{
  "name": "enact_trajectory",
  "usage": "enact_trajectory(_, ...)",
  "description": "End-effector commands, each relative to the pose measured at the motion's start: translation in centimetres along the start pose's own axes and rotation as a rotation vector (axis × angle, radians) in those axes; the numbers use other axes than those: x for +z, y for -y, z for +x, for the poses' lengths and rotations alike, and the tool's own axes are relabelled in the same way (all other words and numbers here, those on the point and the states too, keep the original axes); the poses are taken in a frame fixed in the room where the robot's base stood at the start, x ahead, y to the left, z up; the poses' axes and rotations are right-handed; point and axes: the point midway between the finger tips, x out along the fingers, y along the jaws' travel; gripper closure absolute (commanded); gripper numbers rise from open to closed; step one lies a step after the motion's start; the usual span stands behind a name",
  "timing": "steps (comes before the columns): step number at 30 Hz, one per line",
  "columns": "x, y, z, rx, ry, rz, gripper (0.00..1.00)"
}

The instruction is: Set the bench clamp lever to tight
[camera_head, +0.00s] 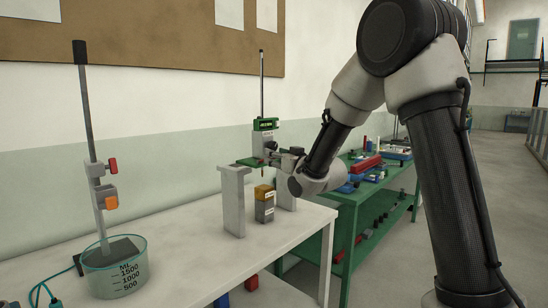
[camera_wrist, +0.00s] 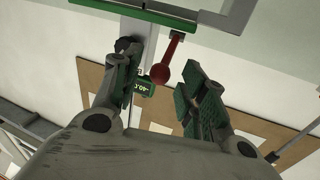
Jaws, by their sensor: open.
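A red lever with a round ball knob (camera_wrist: 161,73) shows in the wrist view, its stem running up to a pale mount. My gripper (camera_wrist: 155,78) is open, with one green-padded finger on each side of the knob; I cannot tell whether either touches it. A green labelled block (camera_wrist: 146,88) shows behind the knob. In the head view, my gripper (camera_head: 279,157) is at a stand with a green labelled head (camera_head: 265,124) on an upright rod. The lever is too small there to tell its setting.
A glass beaker (camera_head: 115,268) and a rod stand (camera_head: 88,140) are at the left. A green shelf bench (camera_head: 350,195) is behind.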

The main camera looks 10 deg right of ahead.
Motion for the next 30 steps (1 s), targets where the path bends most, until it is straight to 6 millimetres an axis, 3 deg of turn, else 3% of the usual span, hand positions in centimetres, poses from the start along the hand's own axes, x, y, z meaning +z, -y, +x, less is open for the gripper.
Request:
enact_trajectory(4, 0.0, 0.0, 1.6, 0.000, 0.001, 0.000, 0.58)
enact_trajectory(13, 0.0, 0.0, 1.9, 0.001, 0.001, -0.001, 0.58)
enact_trajectory(14, 0.0, 0.0, 1.9, 0.001, 0.001, -0.001, 0.59)
enact_trajectory(21, 0.0, 0.0, 1.9, 0.001, 0.001, -0.001, 1.00)
enact_trajectory(30, -0.1, 0.0, 2.0, 0.001, 0.009, -0.003, 1.00)
